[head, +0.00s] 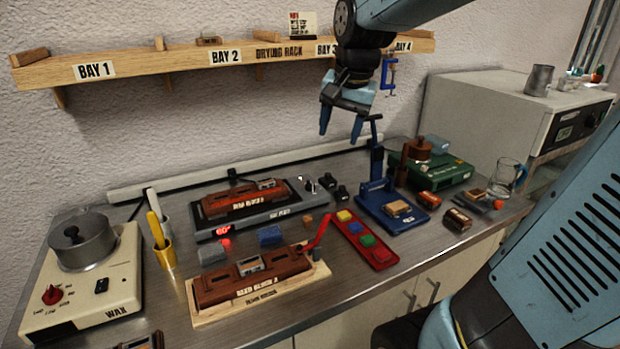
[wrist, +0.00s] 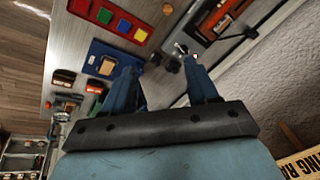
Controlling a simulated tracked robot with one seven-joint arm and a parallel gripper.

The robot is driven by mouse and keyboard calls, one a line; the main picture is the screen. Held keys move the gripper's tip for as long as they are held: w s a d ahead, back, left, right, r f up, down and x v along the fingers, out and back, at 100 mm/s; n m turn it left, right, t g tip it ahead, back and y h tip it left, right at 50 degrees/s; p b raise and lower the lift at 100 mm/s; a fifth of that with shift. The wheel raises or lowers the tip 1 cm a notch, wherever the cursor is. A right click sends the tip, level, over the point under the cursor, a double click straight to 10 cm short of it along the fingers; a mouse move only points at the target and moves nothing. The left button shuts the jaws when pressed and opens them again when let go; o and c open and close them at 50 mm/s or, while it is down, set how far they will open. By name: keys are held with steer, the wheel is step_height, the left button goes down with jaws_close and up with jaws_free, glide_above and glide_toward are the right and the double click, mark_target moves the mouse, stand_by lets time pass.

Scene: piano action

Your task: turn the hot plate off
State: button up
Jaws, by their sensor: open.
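The hot plate (head: 283,212) is a flat dark-and-grey unit at mid-bench with a red-brown block lying on it. Its front left display (head: 224,229) glows red. A small pale toggle switch (head: 309,184) stands at its right end; it also shows in the wrist view (wrist: 181,48), close to one fingertip.
Dark knobs (head: 341,193) stand right of the switch. A blue press (head: 388,200) with an upright handle is to the right, a red tray (head: 365,240) of coloured blocks in front. A wooden shelf (head: 180,62) runs behind. A wax heater (head: 95,285) is at left.

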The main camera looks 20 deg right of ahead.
steer(key=w+f+m+g, duration=0.2)
steer(key=w+f+m, duration=0.25)
steer(key=w, duration=0.75)
steer(key=m+g, duration=0.1)
steer(key=m, duration=0.4)
glide_above(310, 181)
step_height(310, 181, down, 7)
steer(key=shift+h, duration=0.3)
step_height(310, 181, down, 13)
steer(key=shift+r, duration=0.1)
